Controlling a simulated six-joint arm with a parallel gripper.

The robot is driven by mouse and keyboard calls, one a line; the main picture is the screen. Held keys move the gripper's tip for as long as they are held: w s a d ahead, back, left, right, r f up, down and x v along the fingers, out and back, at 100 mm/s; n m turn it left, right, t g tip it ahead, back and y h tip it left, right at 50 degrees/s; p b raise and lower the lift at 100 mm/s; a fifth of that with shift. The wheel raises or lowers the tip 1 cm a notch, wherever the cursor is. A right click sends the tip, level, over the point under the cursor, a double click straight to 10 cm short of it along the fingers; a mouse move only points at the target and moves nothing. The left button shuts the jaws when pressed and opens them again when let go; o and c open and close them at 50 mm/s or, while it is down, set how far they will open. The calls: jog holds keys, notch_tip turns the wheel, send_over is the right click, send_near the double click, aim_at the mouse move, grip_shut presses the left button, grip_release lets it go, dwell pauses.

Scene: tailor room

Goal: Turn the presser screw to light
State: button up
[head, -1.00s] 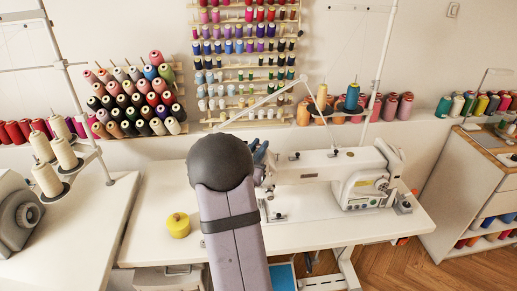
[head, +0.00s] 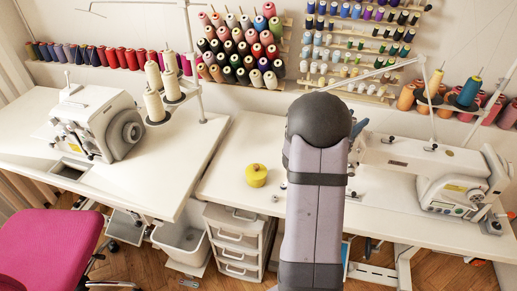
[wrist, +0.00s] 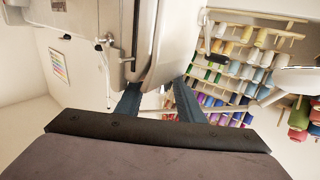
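The white sewing machine (head: 445,160) stands on the white table, right of my arm in the head view. Its left end is hidden behind my arm. In the wrist view, the machine's pale head (wrist: 150,35) fills the upper middle, with a small metal knob (wrist: 107,40) on its left. I cannot tell whether this knob is the presser screw. My gripper shows in the wrist view (wrist: 158,90) as two blue fingers set apart, with nothing clearly held between them. They are close to the machine head; contact is unclear. In the head view only a bit of blue finger (head: 358,128) shows.
A yellow object (head: 256,176) and a small metal piece (head: 275,198) lie on the table left of my arm. Thread racks (head: 240,50) cover the wall behind. An overlock machine (head: 95,120) stands on the left table. A thread stand (head: 425,95) rises behind the sewing machine.

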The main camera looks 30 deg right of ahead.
jog(key=g, duration=0.1)
jog(key=m+g+p, duration=0.1)
jog(key=shift+w+r+m+g, duration=0.1)
jog(key=shift+w+m+g, duration=0.05)
jog(key=shift+m+g, duration=0.15)
jog(key=shift+a+g, duration=0.25)
jog(key=shift+g, duration=0.05)
jog(key=a+b, duration=0.2)
jog(key=a, duration=0.5)
jog(key=w+a+f+n+t+y+b, duration=0.1)
jog(key=w+a+f+n+t+y, duration=0.2)
jog(key=a, duration=0.3)
jog(key=w+a+f+n+t+y+b, duration=0.2)
jog(key=w+a+f+t+y, duration=0.1)
jog(key=w+a, duration=0.3)
jog(key=w+a+f+n+t+y+b, duration=0.1)
jog(key=w+a+f+n+t+y, duration=0.2)
jog(key=w+a+f+y, duration=0.1)
jog(key=shift+w+a+f+n+t+y+b, duration=0.15)
jog(key=shift+a+f+t+y+b, duration=0.2)
jog(key=shift+a, duration=0.35)
jog(key=shift+w+a+f+n+t+y+b, duration=0.1)
jog(key=shift+a+f+n+y, duration=0.05)
jog(key=shift+a+f, duration=0.4)
jog(key=shift+a+f+n+y, duration=0.25)
jog(key=shift+a+n+y, duration=0.05)
jog(key=shift+a, duration=0.5)
